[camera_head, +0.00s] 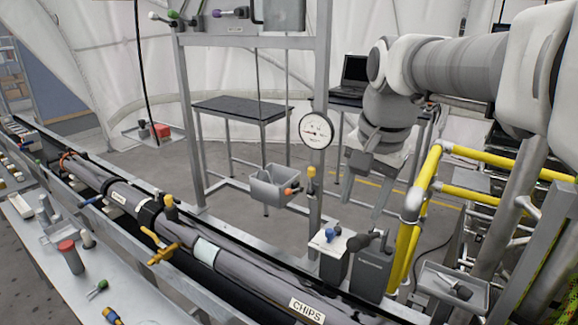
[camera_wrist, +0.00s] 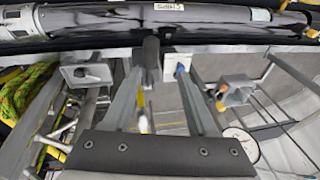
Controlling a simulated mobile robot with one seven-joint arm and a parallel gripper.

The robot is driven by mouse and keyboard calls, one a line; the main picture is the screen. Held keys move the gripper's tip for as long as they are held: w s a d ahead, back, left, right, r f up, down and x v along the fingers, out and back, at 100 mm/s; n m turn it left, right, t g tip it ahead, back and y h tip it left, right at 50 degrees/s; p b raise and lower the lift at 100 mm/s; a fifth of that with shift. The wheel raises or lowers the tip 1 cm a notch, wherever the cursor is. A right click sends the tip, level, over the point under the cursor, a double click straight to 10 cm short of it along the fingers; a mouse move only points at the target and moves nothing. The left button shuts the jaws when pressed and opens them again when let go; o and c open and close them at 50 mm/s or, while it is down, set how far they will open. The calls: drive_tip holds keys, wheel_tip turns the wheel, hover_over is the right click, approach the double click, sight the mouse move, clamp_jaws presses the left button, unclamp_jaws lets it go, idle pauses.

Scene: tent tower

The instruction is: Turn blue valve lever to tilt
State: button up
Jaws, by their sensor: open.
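The blue part also shows in the wrist view (camera_wrist: 180,69), close to the tip of the right-hand finger. My gripper (camera_head: 366,205) is open and empty, with its fingers pointing down above the boxes. In the wrist view a dark grey handle (camera_wrist: 152,58) shows between the fingertips (camera_wrist: 160,80). I cannot tell whether any finger touches the blue part.
A dark box (camera_head: 372,270) stands right of the pale one. Yellow railing (camera_head: 415,215) rises close to the right. The black pipe marked CHIPS (camera_head: 270,290) runs in front. A round gauge (camera_head: 316,130) and grey bin (camera_head: 270,188) are behind left. Another blue handle (camera_head: 90,201) is far left.

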drive_tip(key=w+r+m+g+p, duration=0.15)
drive_tip(key=w+m, duration=0.25)
drive_tip(key=w, duration=0.5)
drive_tip(key=m+g+p, duration=0.2)
drive_tip(key=m, duration=0.2)
hover_over(330, 230)
wheel_tip(330, 230, down, 3)
drive_tip(key=shift+t, duration=0.25)
wheel_tip(330, 230, down, 17)
drive_tip(key=shift+f+b, duration=0.1)
drive_tip(key=shift+b, duration=0.3)
clamp_jaws()
